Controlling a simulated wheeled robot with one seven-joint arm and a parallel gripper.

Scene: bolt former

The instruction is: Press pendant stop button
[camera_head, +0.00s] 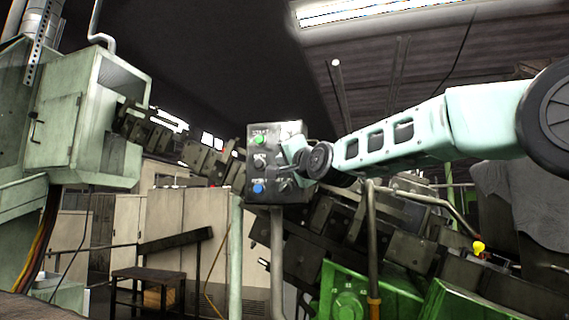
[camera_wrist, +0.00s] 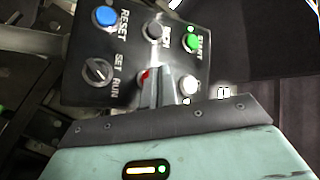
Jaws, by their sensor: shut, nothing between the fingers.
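The pendant (camera_head: 262,135) is a dark box on a post in the middle of the head view; it fills the upper middle of the wrist view (camera_wrist: 75,45). A small red patch (camera_wrist: 146,76), likely the stop button, shows beside my fingers in the wrist view; the rest is hidden behind them. My gripper (camera_wrist: 163,72) is shut and empty, its tips over the pendant face at that red part. I cannot tell whether they touch it. In the head view my gripper (camera_head: 290,160) covers part of the pendant's right side.
Around the red part are the green START button (camera_wrist: 192,42), the blue RESET button (camera_wrist: 106,17), a SET/RUN knob (camera_wrist: 97,72), a dark control (camera_wrist: 154,30) and a white lamp or button (camera_wrist: 189,85). Machinery (camera_head: 390,240) stands behind the pendant at right.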

